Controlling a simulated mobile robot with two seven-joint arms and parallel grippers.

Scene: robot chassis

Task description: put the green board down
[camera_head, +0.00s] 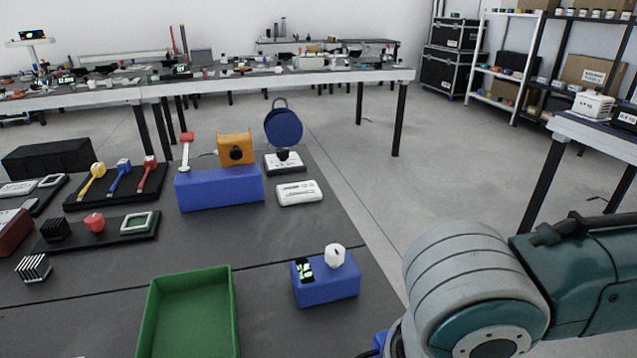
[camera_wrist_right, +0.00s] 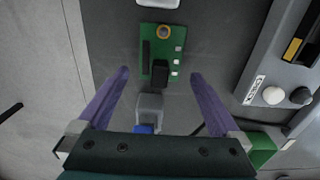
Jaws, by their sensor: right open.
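The green board (camera_wrist_right: 162,50) shows in the right wrist view, flat against a dark grey surface. It carries a black part, small pale parts and a gold ring near its top edge. My right gripper (camera_wrist_right: 160,73) is open, its two purple fingers on either side of the board's lower end, with gaps at both sides. I cannot tell its height above the board. The board and the right gripper do not show in the head view, where only my right arm appears at the lower right. My left gripper is in neither view.
A grey block (camera_wrist_right: 150,106) lies just below the board. A grey panel (camera_wrist_right: 283,60) with knobs is at the right. In the head view, a green tray (camera_head: 231,300) and a blue block (camera_head: 327,290) stand on the dark table; bare surface lies between them.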

